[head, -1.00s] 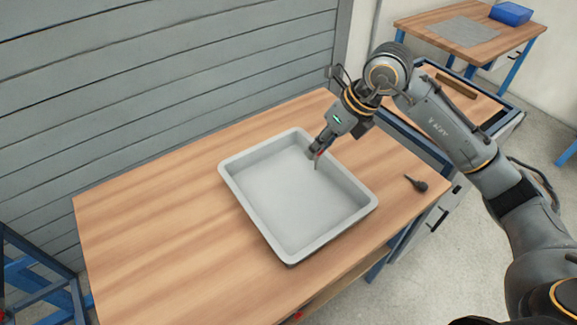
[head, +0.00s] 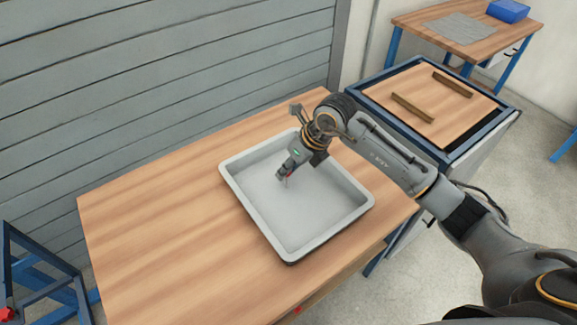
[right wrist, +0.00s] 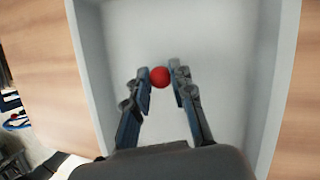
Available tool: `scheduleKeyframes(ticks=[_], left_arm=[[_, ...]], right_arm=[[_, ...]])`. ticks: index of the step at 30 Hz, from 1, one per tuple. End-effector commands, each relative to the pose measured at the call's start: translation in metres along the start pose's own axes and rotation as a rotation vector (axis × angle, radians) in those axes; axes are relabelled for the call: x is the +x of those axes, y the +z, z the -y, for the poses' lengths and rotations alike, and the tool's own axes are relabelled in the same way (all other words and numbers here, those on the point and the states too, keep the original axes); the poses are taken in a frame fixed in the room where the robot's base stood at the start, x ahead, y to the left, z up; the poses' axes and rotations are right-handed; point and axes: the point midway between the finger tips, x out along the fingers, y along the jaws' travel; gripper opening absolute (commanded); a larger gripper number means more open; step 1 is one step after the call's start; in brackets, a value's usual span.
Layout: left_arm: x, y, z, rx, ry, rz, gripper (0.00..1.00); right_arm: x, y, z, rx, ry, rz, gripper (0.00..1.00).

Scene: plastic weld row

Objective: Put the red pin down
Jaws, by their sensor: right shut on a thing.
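My right gripper (head: 282,178) is over the inside of the grey tray (head: 312,218), low down near its middle. It is shut on the red pin (head: 288,182), of which only a small red part shows in the head view. In the right wrist view the pin's round red head (right wrist: 159,77) sits between the fingertips, with the tray (right wrist: 215,35) behind it. I cannot tell whether the pin touches the tray floor. My left gripper is not in view.
The tray stands on a wooden table (head: 150,225) with bare wood to its left. A second bench with two wooden strips (head: 412,107) stands at the back right. Farther back is a table with a blue bin (head: 508,11).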

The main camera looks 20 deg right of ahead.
Motion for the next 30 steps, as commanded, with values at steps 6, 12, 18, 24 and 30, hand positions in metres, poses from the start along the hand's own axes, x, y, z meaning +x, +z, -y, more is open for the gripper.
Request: scheduleKeyframes(ticks=[6,12,18,24,30], left_arm=[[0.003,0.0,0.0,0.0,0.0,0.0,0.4],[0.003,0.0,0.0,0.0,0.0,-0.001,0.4],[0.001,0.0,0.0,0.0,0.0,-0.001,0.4],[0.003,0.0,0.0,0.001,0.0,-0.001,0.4],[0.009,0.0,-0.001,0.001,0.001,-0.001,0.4]], right_arm=[[0.002,-0.001,0.001,0.0,0.0,0.0,0.31],[0.002,-0.001,0.001,0.0,0.0,-0.001,0.46],[0.0,-0.001,0.0,0.0,0.0,-0.001,0.46],[-0.021,0.001,0.001,-0.002,-0.003,0.003,0.46],[-0.065,0.0,0.001,-0.002,-0.005,0.002,0.46]])
